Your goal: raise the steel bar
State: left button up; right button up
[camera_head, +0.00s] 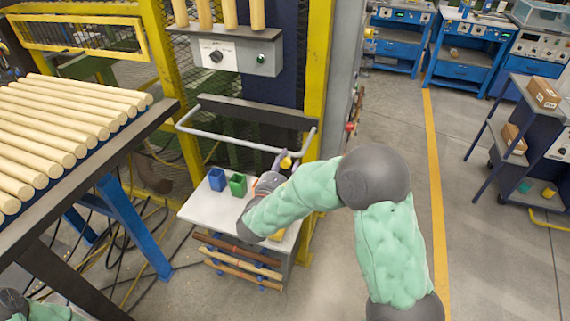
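The steel bar (228,139) is a pale U-shaped bar that sticks out from the front of the yellow-framed machine, above a small white table. Its front run is roughly level, and its two side arms reach back to a dark plate (258,112). My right arm, in a green sleeve, reaches in from the lower right. My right gripper (284,161) is at the front right corner of the bar, close to it or touching it. Its fingers are small and partly hidden, so I cannot tell whether they are closed around the bar. My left gripper is out of view; only part of my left arm shows at the lower left.
The white table (207,207) bears a blue bin (217,179) and a green bin (238,185), with wooden rods racked below. A sloped rack of pale wooden rods (62,120) stands left. A yellow post (318,80) rises right of the bar. Floor right is open.

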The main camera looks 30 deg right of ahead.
grip_shut()
jog(key=shift+r+y+p, duration=0.4)
jog(key=shift+r+p, duration=0.35)
jog(key=shift+p, duration=0.55)
jog(key=r+g+y+p, duration=0.1)
jog(key=r+p, duration=0.2)
jog(key=p, duration=0.2)
jog(key=w+d+r+g+y+p, duration=0.1)
jog(key=r+p, duration=0.2)
jog(key=p, duration=0.2)
jog(key=d+r+g+y+p, duration=0.1)
jog(key=r+y+p, duration=0.1)
jog(key=p, duration=0.4)
jog(key=shift+w+r+g, duration=0.35)
jog(key=shift+r+g, duration=0.05)
jog(key=shift+r, duration=0.2)
jog(key=w+d+r+g+y+p, duration=0.3)
jog(key=w+d+r+p, duration=0.5)
jog(key=p, duration=1.2)
jog(key=shift+w+d+r+y+p, duration=0.15)
jog(key=shift+d+r+y+p, duration=0.2)
jog(key=shift+d, duration=0.45)
